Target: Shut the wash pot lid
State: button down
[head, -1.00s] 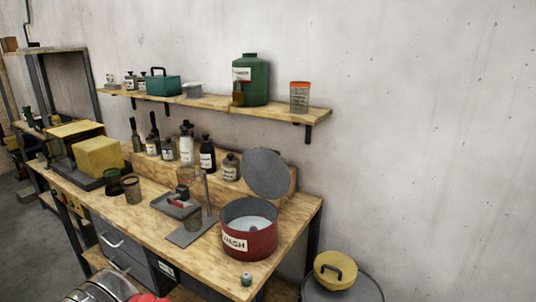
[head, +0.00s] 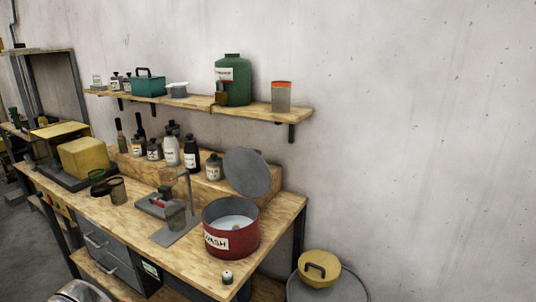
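The red wash pot (head: 232,240) stands on the right end of the wooden workbench in the head view, with a white label reading WASH on its front. Its round grey lid (head: 247,172) stands up at the pot's back edge, tilted open. The pale inside of the pot shows, with something small and bluish in it. My gripper is not in view. A rounded metal part at the bottom left edge may be mine.
A grey stand (head: 175,229) is close left of the pot. A small capped jar (head: 227,277) sits near the bench's front edge. Bottles (head: 172,150) line the raised wooden step behind. A yellow-lidded drum (head: 320,268) stands on the floor at right.

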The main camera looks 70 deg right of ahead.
aim_at(245, 169)
jog(key=u, duration=0.15)
jog(key=k, duration=0.35)
jog(key=z, duration=1.55)
